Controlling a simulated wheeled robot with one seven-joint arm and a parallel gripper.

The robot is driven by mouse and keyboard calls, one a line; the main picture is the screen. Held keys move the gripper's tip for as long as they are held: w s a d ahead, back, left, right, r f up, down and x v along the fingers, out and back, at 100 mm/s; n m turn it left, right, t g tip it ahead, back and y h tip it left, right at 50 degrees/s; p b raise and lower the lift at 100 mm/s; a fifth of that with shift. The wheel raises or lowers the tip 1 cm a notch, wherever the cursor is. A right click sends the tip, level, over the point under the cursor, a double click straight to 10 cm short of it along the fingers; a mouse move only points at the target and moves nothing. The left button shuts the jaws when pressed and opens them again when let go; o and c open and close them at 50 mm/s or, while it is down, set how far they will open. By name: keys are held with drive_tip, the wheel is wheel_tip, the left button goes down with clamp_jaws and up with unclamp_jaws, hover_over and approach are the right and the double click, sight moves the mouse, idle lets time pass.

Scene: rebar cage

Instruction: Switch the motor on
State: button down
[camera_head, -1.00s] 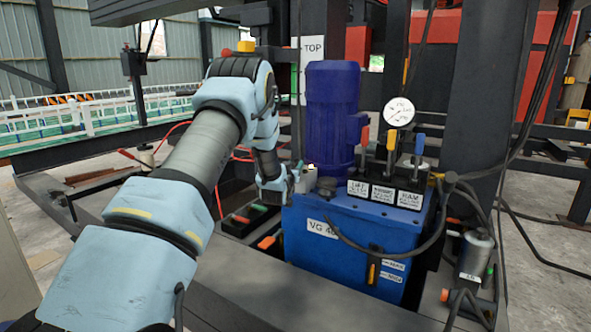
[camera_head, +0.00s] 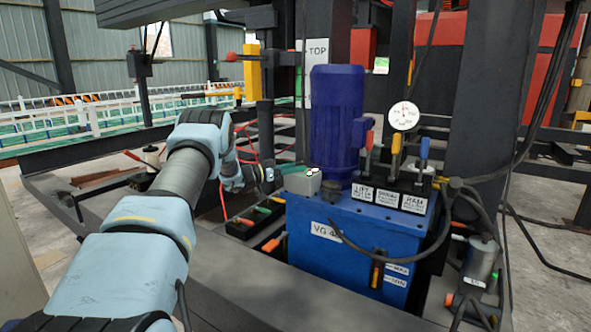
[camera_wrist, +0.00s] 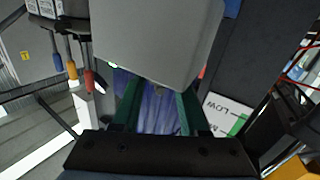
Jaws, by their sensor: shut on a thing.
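The dark blue motor (camera_head: 337,115) stands upright on the blue tank (camera_head: 350,235). A small grey switch box (camera_head: 300,183) sits on the tank, left of the motor. My gripper (camera_head: 296,169) reaches in from the left, its green fingers at the top of the box. In the wrist view the grey box (camera_wrist: 160,38) fills the top middle and hides the fingertips. The fingers of my gripper (camera_wrist: 158,92) are shut on the switch at the box's edge; the switch itself is mostly hidden. The motor (camera_wrist: 158,110) shows blurred between the fingers.
A valve block (camera_head: 390,190) with red, orange and blue levers and a pressure gauge (camera_head: 403,116) stand right of the motor. A black hose (camera_head: 440,235) loops before the tank. A dark tray (camera_head: 250,217) with coloured handles lies left of the tank. Dark posts stand behind.

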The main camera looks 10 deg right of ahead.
drive_tip(key=shift+w+r+m+g, duration=0.1)
drive_tip(key=shift+m+g, duration=0.4)
drive_tip(key=shift+g, duration=0.3)
drive_tip(key=shift+c, duration=2.2)
unclamp_jaws()
drive_tip(key=s+a+p, duration=0.1)
drive_tip(key=a, duration=0.9)
drive_tip(key=shift+s+a+p, duration=0.3)
drive_tip(key=shift+p, duration=0.05)
